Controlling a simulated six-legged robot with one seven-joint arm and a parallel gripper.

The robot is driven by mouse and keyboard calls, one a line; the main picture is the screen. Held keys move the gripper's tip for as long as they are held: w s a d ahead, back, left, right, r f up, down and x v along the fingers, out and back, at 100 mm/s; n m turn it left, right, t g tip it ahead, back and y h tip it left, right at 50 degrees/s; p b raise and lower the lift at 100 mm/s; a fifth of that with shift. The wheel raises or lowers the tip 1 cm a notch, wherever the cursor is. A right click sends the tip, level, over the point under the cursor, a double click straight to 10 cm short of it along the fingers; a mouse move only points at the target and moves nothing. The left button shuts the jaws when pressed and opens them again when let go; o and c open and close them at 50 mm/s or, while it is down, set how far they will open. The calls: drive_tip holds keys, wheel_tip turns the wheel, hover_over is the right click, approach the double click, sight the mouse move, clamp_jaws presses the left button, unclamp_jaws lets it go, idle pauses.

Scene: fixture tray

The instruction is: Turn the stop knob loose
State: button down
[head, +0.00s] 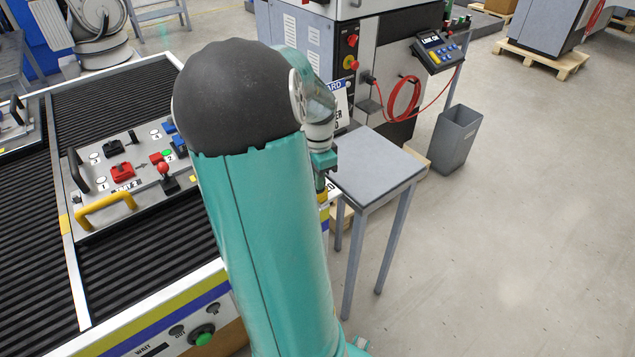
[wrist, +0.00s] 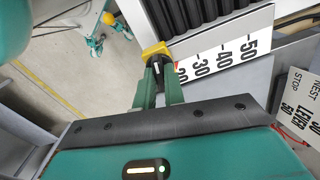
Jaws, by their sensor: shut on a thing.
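In the wrist view, the stop knob sits at a small yellow block (wrist: 156,48) on the edge of the ribbed conveyor, beside a white scale (wrist: 225,52) marked -30, -40, -50. A red mark shows at the scale's left end. My gripper (wrist: 158,70) has its two teal fingers closed on the dark knob just below the yellow block. The fingertips cover most of the knob, so its turn angle cannot be told. In the head view, my gripper (head: 322,183) is at the conveyor's right edge, partly behind my arm.
A fixture tray (head: 88,222) with a yellow handle, red knob and buttons lies on the conveyor (head: 150,262). A grey side table (head: 385,165) stands close right of my gripper. A printed card (wrist: 298,108) shows in the wrist view. A grey bin (head: 458,135) stands beyond; floor at right is clear.

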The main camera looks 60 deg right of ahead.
drive_tip(key=shift+n, duration=0.7)
drive_tip(key=shift+n, duration=0.3)
drive_tip(key=c, duration=1.5)
unclamp_jaws()
drive_tip(key=shift+r, duration=2.55)
